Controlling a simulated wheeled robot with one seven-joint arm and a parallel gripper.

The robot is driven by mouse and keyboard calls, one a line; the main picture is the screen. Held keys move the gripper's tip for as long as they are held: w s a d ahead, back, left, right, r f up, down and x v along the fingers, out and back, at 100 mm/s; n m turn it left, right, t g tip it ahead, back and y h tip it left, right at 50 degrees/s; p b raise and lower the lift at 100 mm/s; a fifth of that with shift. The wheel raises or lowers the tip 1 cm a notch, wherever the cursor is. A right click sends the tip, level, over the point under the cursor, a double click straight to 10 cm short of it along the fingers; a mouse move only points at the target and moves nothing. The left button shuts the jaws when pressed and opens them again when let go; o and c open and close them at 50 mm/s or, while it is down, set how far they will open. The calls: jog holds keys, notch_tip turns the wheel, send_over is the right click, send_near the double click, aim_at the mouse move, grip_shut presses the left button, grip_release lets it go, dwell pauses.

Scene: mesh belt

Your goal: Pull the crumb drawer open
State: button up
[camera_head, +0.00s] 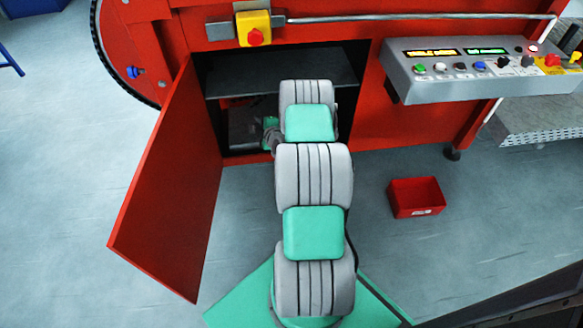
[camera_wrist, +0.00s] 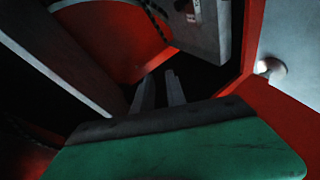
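The crumb drawer cannot be told apart for certain. In the head view a grey part (camera_head: 243,124) shows low inside the dark cabinet, partly hidden by my arm, and may belong to it. My arm reaches into the cabinet opening, and my gripper's fingers are hidden there. In the wrist view my gripper (camera_wrist: 160,88) shows two parted grey fingers with a dark gap and nothing seen between them. A grey panel (camera_wrist: 208,32) with a small pale mark lies beyond the fingers, upper right. A red surface (camera_wrist: 115,40) lies at upper left.
The red cabinet door (camera_head: 170,190) stands open at the left of my arm. A dark shelf (camera_head: 250,80) crosses the cabinet above. A control panel (camera_head: 480,70) juts out at right. A small red bin (camera_head: 416,197) stands on the floor, with clear floor around it.

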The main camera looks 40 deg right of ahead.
jog(key=s+d+f+h+b, duration=0.3)
jog(key=s+d+f, duration=0.15)
jog(key=f, duration=0.55)
jog(key=s+d+f+h+b, duration=0.2)
jog(key=s+d+f, duration=0.3)
jog(key=f, duration=0.4)
jog(key=b+x, duration=0.1)
jog(key=x, duration=0.1)
jog(key=b+x, duration=0.1)
jog(key=x, duration=0.1)
jog(key=b+x, duration=0.1)
jog(key=x, duration=0.1)
jog(key=shift+a+f, duration=0.25)
jog(key=shift+w+r, duration=0.1)
grip_shut()
